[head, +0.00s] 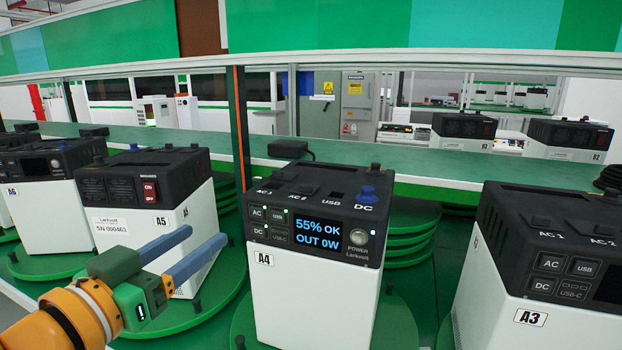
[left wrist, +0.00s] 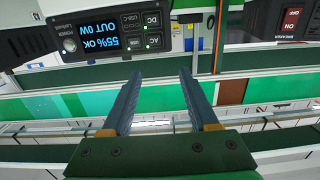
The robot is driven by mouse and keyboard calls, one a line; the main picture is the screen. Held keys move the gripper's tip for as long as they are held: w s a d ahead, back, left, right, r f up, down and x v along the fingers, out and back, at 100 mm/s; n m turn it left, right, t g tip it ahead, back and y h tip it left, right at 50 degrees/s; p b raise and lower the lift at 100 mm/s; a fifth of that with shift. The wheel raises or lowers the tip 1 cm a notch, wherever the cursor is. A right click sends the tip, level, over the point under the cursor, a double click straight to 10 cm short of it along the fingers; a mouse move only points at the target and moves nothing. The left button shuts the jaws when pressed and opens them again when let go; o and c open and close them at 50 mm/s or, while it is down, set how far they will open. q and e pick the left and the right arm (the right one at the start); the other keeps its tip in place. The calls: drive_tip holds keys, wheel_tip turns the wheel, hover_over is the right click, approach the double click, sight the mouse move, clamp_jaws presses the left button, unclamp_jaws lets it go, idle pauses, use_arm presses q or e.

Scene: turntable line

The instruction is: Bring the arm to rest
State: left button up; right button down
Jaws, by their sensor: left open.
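My left gripper (head: 206,237) comes in from the lower left in the head view. Its two blue-grey fingers are apart with nothing between them. The fingers also show in the left wrist view (left wrist: 161,76), open and empty. The gripper is in front of the power station A5 (head: 145,190) and left of the power station A4 (head: 310,245); I see no clear contact with either. A4's screen (head: 319,236) is lit and reads "55% OK OUT 0W"; the screen also shows upside down in the left wrist view (left wrist: 98,47). My right gripper is not in view.
Power station A3 (head: 545,265) stands at right, A6 (head: 40,190) at far left. The stations stand on green turntable discs (head: 395,325). Behind runs a green bench (head: 400,165) with a small black adapter (head: 290,149). An orange-striped post (head: 239,130) rises behind A4.

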use_arm(q)
wheel_tip(320, 180, down, 26)
drive_tip(key=s+n+g+y, duration=0.2)
drive_tip(key=g+y, duration=0.1)
drive_tip(key=g, duration=0.3)
drive_tip(key=s+f+g+y, duration=0.3)
drive_tip(key=s+f+g, duration=0.4)
drive_tip(key=s+f, duration=0.95)
wheel_tip(320, 180, down, 14)
drive_tip(key=s+g, duration=0.1)
drive_tip(key=s+a+f+g, duration=0.1)
drive_tip(key=s+a+f, duration=0.2)
drive_tip(key=s+f, duration=0.8)
drive_tip(key=shift+s+f+g, duration=0.3)
drive_tip(key=shift+s+f, duration=0.05)
drive_tip(key=shift+s, duration=0.7)
